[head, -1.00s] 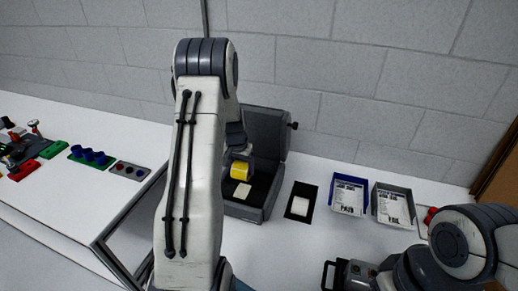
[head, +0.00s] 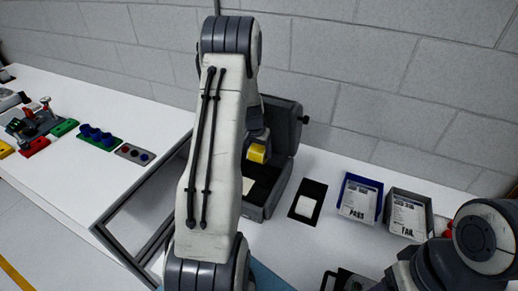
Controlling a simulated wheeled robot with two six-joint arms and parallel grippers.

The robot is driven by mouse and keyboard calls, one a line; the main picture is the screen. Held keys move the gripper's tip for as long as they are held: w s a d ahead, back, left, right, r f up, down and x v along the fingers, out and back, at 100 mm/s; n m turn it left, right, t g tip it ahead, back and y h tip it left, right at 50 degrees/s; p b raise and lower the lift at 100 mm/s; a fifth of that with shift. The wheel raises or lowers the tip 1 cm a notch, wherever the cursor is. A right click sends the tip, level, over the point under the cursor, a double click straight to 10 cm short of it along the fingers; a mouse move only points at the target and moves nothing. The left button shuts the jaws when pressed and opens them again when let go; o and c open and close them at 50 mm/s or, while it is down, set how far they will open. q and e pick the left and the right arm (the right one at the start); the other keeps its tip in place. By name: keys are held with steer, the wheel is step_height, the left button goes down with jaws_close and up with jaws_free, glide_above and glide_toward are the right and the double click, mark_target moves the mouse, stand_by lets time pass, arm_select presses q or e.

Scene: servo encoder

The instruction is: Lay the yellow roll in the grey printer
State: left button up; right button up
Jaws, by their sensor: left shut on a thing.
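The grey printer (head: 286,127) stands on the white table against the wall with its lid raised. Its dark open bay faces up, and a pale patch of paper or label shows inside. The yellow roll (head: 257,153) is just above or within the bay, near the lid. My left gripper (head: 257,144) is shut on the yellow roll from above; my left arm hides its fingers in part and the printer's left side. My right gripper (head: 348,281) shows only in part at the bottom edge, away from the printer; its jaws are unclear.
Right of the printer lie a black mat (head: 308,201) with a white card, a blue PASS tray (head: 360,197) and a grey FAIL tray (head: 407,215). On the left table are a green holder with blue cups (head: 98,137) and a grey button plate (head: 134,154).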

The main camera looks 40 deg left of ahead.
mark_target(255, 153)
arm_select(q)
step_height(255, 153, down, 2)
steer(key=shift+f+b, duration=0.1)
steer(key=shift+b, duration=0.4)
step_height(255, 153, down, 7)
steer(key=b, duration=0.7)
steer(key=shift+a+f, duration=0.1)
steer(key=shift+s, duration=0.1)
steer(key=o, duration=1.4)
steer(key=b+v, duration=0.2)
steer(key=v, duration=0.8)
steer(key=shift+r, duration=0.3)
